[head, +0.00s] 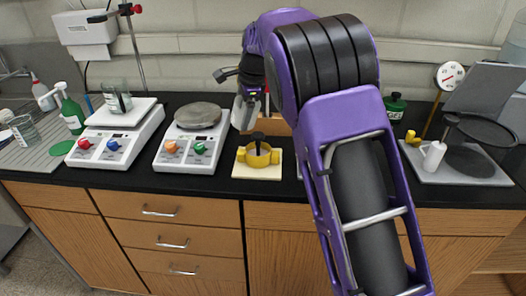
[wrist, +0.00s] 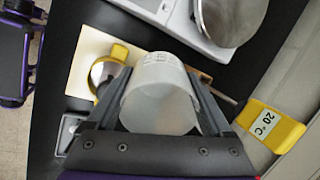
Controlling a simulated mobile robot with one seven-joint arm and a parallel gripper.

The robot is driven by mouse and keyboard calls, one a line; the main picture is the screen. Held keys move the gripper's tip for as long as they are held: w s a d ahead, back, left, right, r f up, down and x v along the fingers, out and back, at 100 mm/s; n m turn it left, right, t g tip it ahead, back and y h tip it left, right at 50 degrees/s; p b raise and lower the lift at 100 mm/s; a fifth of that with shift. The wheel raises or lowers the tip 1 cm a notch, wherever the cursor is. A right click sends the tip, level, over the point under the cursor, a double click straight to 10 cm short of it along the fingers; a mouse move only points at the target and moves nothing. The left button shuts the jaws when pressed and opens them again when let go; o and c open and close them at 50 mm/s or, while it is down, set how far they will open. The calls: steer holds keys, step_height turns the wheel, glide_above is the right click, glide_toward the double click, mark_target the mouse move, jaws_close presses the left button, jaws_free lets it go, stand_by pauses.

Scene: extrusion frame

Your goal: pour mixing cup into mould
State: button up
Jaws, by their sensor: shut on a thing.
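The mixing cup (wrist: 160,95) is a white, translucent cup between the two fingers of my gripper (wrist: 160,100) in the wrist view. My gripper is shut on it. The mould (head: 262,159) is a yellow ring with a black upright part, on a cream board (head: 244,171). In the wrist view the mould (wrist: 118,53) is partly hidden behind the cup and a finger. The cup's contents are not clear.
A hot plate (head: 189,150) with a round metal top stands left of the mould, with another white device (head: 112,135) bearing a beaker beyond it. A grey stand (head: 465,165) is at right.

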mark_target(238, 122)
steer(key=f, duration=0.1)
steer(key=f+g, duration=0.1)
steer(key=w+a+f+h, duration=0.1)
steer(key=shift+f, duration=0.2)
steer(key=shift+w+a+f+g+h, duration=0.15)
steer(key=shift+w+g+h, duration=0.05)
steer(key=shift+g+h, duration=0.25)
steer(key=shift+w+a+f+g+h, duration=0.1)
steer(key=shift+w+f+g+h, duration=0.1)
steer(key=shift+g+h, duration=0.2)
